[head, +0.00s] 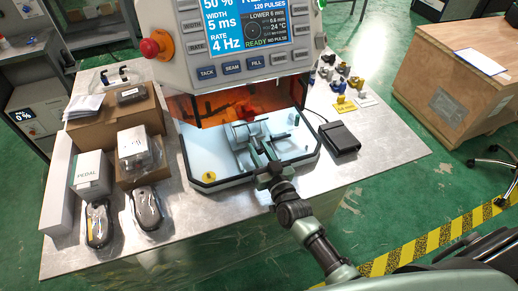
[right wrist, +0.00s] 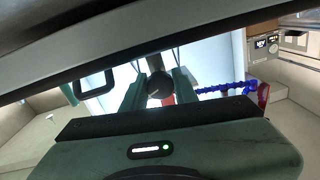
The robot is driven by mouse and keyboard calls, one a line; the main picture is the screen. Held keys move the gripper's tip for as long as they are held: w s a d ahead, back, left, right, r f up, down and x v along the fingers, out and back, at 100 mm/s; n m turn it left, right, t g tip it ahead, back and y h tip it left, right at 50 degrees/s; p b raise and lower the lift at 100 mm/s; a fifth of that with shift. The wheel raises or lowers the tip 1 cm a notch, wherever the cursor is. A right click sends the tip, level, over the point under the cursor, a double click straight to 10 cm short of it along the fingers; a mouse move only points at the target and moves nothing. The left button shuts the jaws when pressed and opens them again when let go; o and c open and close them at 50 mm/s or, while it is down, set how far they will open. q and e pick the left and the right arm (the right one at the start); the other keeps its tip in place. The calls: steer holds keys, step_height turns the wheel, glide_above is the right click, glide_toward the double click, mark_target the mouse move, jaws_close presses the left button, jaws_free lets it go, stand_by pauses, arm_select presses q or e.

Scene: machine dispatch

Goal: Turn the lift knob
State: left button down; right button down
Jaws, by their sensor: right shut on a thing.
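A dark round knob (right wrist: 158,86) with a light mark on its face sits between the two green fingers of my right gripper (right wrist: 159,92) in the right wrist view. The fingers are shut on it. The knob itself is hard to make out there, hidden by the fingers. My left gripper is not in view.
A control panel with a screen (head: 258,30) and a red stop button (head: 150,47) hangs above the chamber. Boxes (head: 92,172) and bagged items stand on the metal table to the left. A black pedal (head: 339,138) lies right of the machine.

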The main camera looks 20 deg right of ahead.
steer(key=n+p, duration=0.2)
steer(key=n, duration=0.1)
steer(key=shift+r, duration=0.1)
steer(key=n+p, duration=0.1)
steer(key=n, duration=0.2)
steer(key=shift+n, duration=0.4)
steer(key=n, duration=0.3)
steer(key=shift+a+g+h, duration=0.1)
steer(key=shift+g+h, duration=0.2)
steer(key=shift+n, duration=1.7)
steer(key=shift+f, duration=0.2)
steer(key=c, duration=1.1)
jaws_free()
